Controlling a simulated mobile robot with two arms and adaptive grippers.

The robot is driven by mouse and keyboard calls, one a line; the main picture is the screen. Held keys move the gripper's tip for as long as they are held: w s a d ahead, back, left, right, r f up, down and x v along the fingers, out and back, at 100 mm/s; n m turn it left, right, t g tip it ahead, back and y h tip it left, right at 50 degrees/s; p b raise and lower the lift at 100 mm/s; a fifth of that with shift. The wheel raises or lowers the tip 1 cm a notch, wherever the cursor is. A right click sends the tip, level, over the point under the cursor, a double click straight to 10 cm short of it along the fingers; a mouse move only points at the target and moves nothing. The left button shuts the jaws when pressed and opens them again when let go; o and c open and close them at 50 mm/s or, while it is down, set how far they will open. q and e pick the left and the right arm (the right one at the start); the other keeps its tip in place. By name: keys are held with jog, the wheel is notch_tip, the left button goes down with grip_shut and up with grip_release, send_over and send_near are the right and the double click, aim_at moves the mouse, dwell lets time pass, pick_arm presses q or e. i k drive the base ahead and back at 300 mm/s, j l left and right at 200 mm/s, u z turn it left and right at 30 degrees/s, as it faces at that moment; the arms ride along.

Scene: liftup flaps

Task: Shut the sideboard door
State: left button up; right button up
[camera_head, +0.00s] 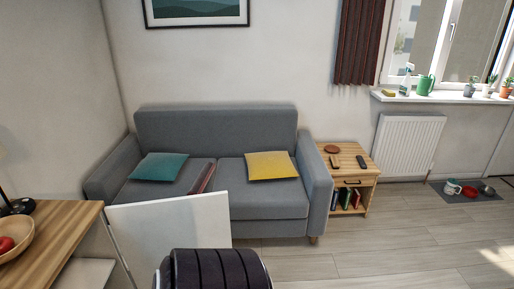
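The sideboard (60,225) stands at the left edge of the head view, with a wooden top and a pale interior surface (88,273) showing below it. Its white door (175,232) is open and sticks out to the right from the sideboard, in front of the sofa. The lower part of the door is cut off or hidden behind a dark ribbed part of my own body at the bottom middle. Neither of my grippers shows.
A wooden bowl with red fruit (12,243) and a dark lamp base (17,207) stand on the sideboard. A grey sofa (215,130) is behind the door. A wooden side table (350,182) stands right of it. Floor (400,255) at the right is mostly clear.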

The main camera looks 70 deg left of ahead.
aim_at(146, 233)
jog(key=u, duration=2.05)
jog(key=i+l+u, duration=0.1)
jog(key=u, duration=0.9)
jog(key=l+u, duration=0.15)
jog(key=u, duration=0.35)
jog(key=l+u, duration=0.25)
jog(key=u, duration=0.15)
jog(key=l+u, duration=0.25)
jog(key=u, duration=0.15)
jog(key=l+u, duration=0.25)
jog(key=u, duration=0.2)
jog(key=l+u, duration=0.2)
jog(key=u, duration=0.2)
